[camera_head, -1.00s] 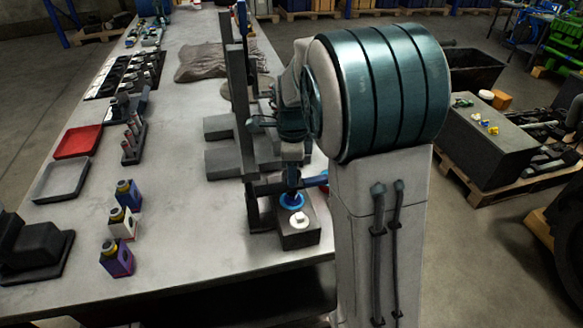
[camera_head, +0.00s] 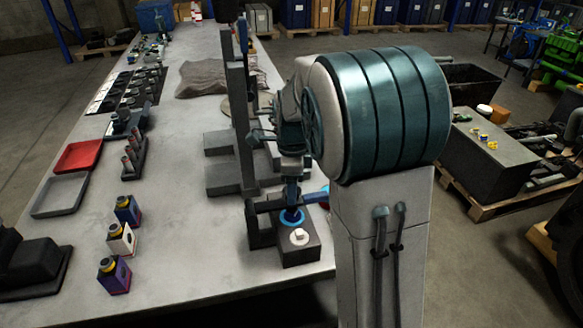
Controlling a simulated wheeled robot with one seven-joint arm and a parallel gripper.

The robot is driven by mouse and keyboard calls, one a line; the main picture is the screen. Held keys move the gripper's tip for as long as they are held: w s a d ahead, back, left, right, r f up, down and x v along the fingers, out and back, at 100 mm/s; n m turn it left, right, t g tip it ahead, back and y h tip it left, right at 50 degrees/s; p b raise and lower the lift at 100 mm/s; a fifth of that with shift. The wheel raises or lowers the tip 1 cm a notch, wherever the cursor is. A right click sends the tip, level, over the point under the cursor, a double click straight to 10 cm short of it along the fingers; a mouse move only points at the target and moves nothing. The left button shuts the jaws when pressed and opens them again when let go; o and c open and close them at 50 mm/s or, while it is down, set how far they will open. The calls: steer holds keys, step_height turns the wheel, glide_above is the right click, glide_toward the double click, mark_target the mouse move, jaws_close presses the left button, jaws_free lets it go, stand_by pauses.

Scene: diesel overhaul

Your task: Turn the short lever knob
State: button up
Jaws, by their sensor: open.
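A dark control block (camera_head: 302,254) stands near the right edge of the workbench. On its top are a blue round knob (camera_head: 291,216) and, nearer the camera, a small white knob (camera_head: 299,236). A bright blue lever arm (camera_head: 315,197) shows just behind and to the right, partly hidden by my arm. I cannot tell which of these is the short lever knob. The end of my arm comes down over the block, and my gripper (camera_head: 291,190) appears small and dark just above the blue knob. It is open. Whether its fingers touch the knob is hard to tell.
A tall dark upright stand (camera_head: 240,130) rises beside the block on the left. The bench surface between is clear.

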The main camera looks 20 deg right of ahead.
step_height(320, 180, up, 13)
steer(key=shift+r+b, duration=0.15)
steer(key=shift+b, duration=0.25)
steer(key=shift+s+d, duration=0.1)
